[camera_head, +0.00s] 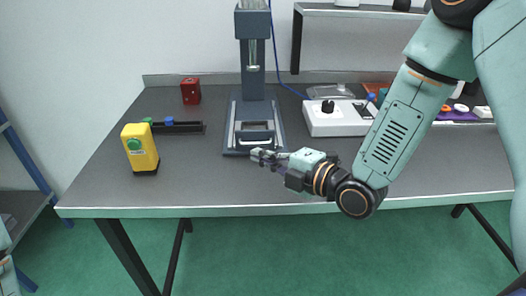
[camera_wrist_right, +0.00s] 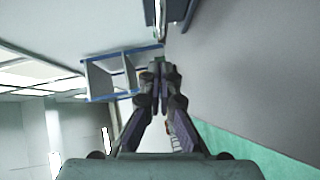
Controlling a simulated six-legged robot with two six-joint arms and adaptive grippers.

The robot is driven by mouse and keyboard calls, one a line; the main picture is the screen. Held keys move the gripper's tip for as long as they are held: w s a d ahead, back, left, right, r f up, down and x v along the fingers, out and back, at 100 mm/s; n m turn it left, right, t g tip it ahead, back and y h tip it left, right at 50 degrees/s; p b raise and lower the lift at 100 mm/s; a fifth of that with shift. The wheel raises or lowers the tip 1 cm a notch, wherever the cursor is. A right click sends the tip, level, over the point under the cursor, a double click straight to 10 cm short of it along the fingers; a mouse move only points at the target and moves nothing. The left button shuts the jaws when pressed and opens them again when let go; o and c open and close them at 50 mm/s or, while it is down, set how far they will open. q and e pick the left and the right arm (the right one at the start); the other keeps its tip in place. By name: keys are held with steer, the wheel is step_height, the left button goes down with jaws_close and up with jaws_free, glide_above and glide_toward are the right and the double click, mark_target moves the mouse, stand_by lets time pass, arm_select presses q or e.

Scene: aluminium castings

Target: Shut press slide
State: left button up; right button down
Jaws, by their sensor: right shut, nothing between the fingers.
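The press (camera_head: 252,60) is a dark grey upright machine on the bench, with a column and a ram above its base. Its slide (camera_head: 254,127) sits low in the base, with a pale handle bar at the front; how far out the slide stands I cannot tell. My right gripper (camera_head: 258,156) is shut and empty, just in front of the base's front edge. Whether it touches the handle I cannot tell. In the right wrist view its fingers (camera_wrist_right: 160,68) are together, with a dark part beyond the tips. My left gripper is not in view.
A yellow box with a green button (camera_head: 140,148) stands left of the press. A red block (camera_head: 190,91) and a dark rail (camera_head: 178,127) are behind it. A white box with a black knob (camera_head: 338,118) stands to the right. The bench front (camera_head: 210,190) is clear.

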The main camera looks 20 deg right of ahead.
mark_target(255, 131)
steer(key=w, duration=0.2)
steer(key=w+d, duration=0.1)
steer(key=shift+d+f, duration=0.1)
steer(key=shift+f, duration=0.3)
steer(key=shift+w, duration=0.2)
